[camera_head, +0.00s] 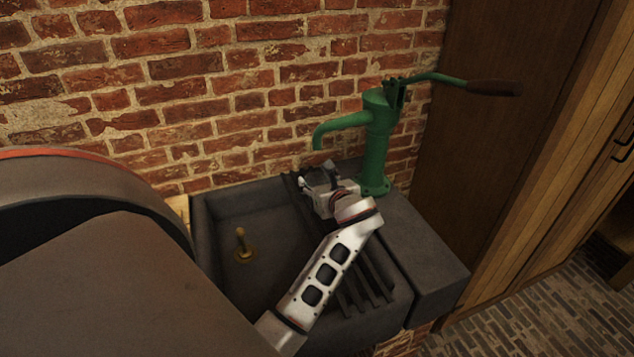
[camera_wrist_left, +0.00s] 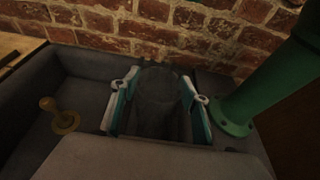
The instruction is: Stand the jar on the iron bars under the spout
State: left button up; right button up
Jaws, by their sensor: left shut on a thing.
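The jar (camera_wrist_left: 158,88) is a dark, see-through glass vessel, upright between the two fingers of my left gripper in the left wrist view. My left gripper (camera_head: 317,180) is shut on it, above the far end of the iron bars (camera_head: 366,285). In the head view the gripper and wrist hide most of the jar. I cannot tell whether its base touches the bars. The spout (camera_head: 320,136) of the green pump hangs just above the gripper in the head view. My right gripper is not in view.
The bars lie across a dark stone sink (camera_head: 225,205) with a brass plug (camera_head: 242,243) in its basin. The green pump body (camera_head: 375,155) stands close right of the gripper, its handle (camera_head: 492,88) reaching right. A brick wall (camera_head: 220,80) rises behind.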

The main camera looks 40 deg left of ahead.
pick_arm(q)
jog(key=shift+f, duration=0.2)
jog(key=o, duration=1.7)
jog(key=shift+f, duration=0.15)
jog(key=shift+r, duration=0.2)
